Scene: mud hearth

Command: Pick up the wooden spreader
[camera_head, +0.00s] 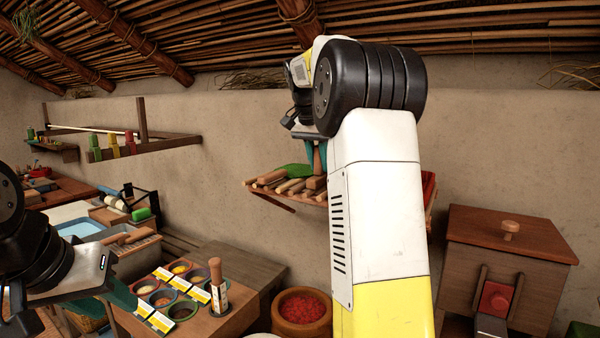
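Several wooden tools (290,186) lie side by side on a small wall shelf (272,199) in the middle of the head view. They are small and partly covered, so I cannot tell which one is the wooden spreader. My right gripper (317,158) points down over the right part of these tools, with its teal fingers partly hidden behind my wrist and arm. I cannot tell whether its fingers touch or hold a tool. My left gripper (121,296) is low at the left, beside the counter with the coloured bowls, and its fingers are only partly visible.
A green item (293,171) lies at the back of the shelf. Below stand small bowls (181,268) with labels, a bowl of red material (302,308) and a wooden box (505,240) at right. My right arm hides the shelf's right part. Bare wall lies left of the shelf.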

